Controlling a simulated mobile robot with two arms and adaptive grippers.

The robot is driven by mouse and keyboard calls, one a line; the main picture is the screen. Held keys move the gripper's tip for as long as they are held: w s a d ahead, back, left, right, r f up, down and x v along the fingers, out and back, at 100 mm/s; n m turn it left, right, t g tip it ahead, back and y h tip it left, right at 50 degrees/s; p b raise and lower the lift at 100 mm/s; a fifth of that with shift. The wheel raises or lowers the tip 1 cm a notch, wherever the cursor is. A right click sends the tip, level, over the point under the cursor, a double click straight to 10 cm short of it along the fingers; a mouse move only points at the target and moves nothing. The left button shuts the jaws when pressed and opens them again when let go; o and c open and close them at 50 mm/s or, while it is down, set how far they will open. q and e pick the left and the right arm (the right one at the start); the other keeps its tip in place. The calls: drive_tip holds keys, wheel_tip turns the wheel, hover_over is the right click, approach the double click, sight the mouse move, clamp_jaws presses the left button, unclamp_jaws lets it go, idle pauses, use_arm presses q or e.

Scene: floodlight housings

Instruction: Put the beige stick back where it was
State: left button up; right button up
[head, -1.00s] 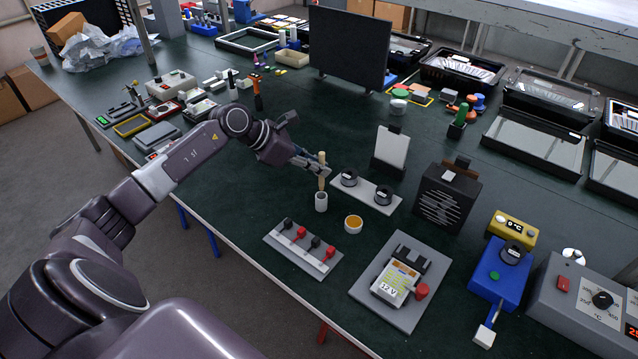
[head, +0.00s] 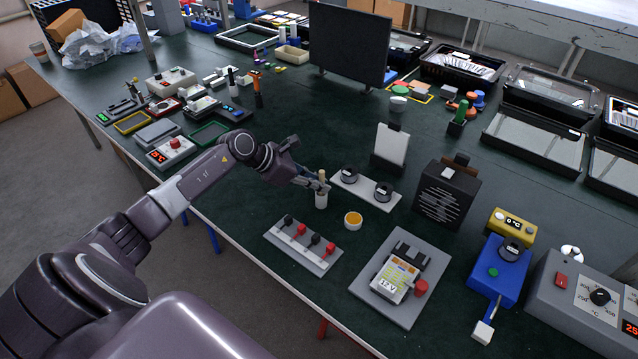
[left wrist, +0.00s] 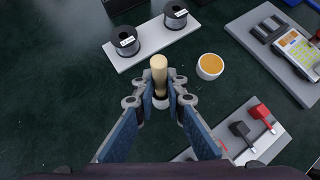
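The beige stick (head: 322,177) stands upright with its lower end inside a small light grey cup (head: 321,201). In the left wrist view the stick's round top (left wrist: 158,66) points up at the camera, and the cup (left wrist: 161,103) shows partly below it. My left gripper (head: 322,186) is around the stick just above the cup's rim. In the left wrist view its fingertips (left wrist: 161,92) lie on either side of the stick and look closed on it. The stick's lower end is hidden in the cup. My right gripper is not in view.
A grey plate with two black spools (head: 350,176) lies just behind the cup. A small white cup with orange content (head: 353,220) stands close to the right. A grey board with red and black clips (head: 302,246) lies in front. Green table surface is clear to the left.

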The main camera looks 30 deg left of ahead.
use_arm(q)
drive_tip(key=o, duration=0.3)
drive_tip(key=shift+r, duration=0.1)
drive_tip(key=shift+r+p, duration=0.2)
drive_tip(key=shift+p, duration=0.1)
drive_tip(key=b+v, duration=0.2)
drive_tip(key=v, duration=1)
drive_tip(key=shift+f+b, duration=0.1)
drive_tip(key=shift+b, duration=0.3)
drive_tip(key=shift+d, duration=0.15)
